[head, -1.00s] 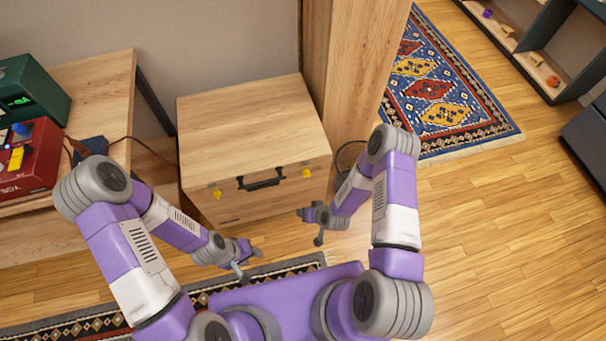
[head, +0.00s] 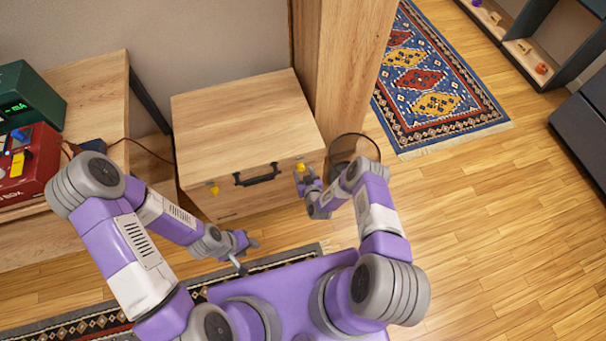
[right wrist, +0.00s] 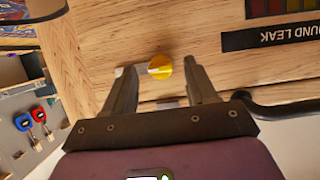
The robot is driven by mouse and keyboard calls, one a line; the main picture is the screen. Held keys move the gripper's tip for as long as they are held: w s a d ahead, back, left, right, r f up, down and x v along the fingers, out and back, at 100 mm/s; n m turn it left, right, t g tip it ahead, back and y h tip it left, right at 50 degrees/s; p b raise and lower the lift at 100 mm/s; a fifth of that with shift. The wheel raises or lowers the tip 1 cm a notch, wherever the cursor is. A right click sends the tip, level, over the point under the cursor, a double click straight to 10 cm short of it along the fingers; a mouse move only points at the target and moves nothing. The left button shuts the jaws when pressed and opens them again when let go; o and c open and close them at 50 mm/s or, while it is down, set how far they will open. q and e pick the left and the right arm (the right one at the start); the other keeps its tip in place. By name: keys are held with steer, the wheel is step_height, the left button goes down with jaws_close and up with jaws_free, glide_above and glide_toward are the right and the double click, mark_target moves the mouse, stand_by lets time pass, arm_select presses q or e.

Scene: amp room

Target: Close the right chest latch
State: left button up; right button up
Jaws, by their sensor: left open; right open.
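The wooden chest (head: 240,115) stands against the wall with its lid down. Its right latch is a yellow knob (head: 300,167) on the front, right of the black handle (head: 258,175). The left latch (head: 213,190) is also yellow. My right gripper (head: 303,178) is at the chest front by the right latch. In the right wrist view the right gripper (right wrist: 162,75) is open, with the yellow latch knob (right wrist: 159,67) between its fingertips; contact cannot be told. My left gripper (head: 246,253) is open and empty, low in front of the chest.
A wooden table (head: 95,85) with a red box (head: 30,160) stands left of the chest. A wooden post (head: 345,70) and a dark round wire basket (head: 350,150) are to the right. A patterned rug (head: 290,262) lies in front.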

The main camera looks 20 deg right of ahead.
steer(key=shift+w+f, duration=0.15)
steer(key=shift+w, duration=0.3)
steer(key=shift+c, duration=0.5)
steer(key=c, duration=1)
steer(key=shift+o, duration=0.2)
steer(key=shift+a+f+n+t+h+b, duration=0.15)
steer(key=shift+n+t+h+b, duration=0.4)
steer(key=shift+n+h+b, duration=1.2)
steer(key=shift+a+f+n+t+h+b, duration=0.1)
steer(key=shift+n+t+h+b, duration=0.5)
steer(key=shift+n, duration=2.1)
steer(key=shift+a+f+n+t+h+b, duration=0.15)
steer(key=shift+n+t+h+b, duration=0.3)
steer(key=shift+n+h+b, duration=1.3)
steer(key=shift+n+y+p, duration=0.4)
steer(key=shift+n+y, duration=0.2)
steer(key=shift+y, duration=0.1)
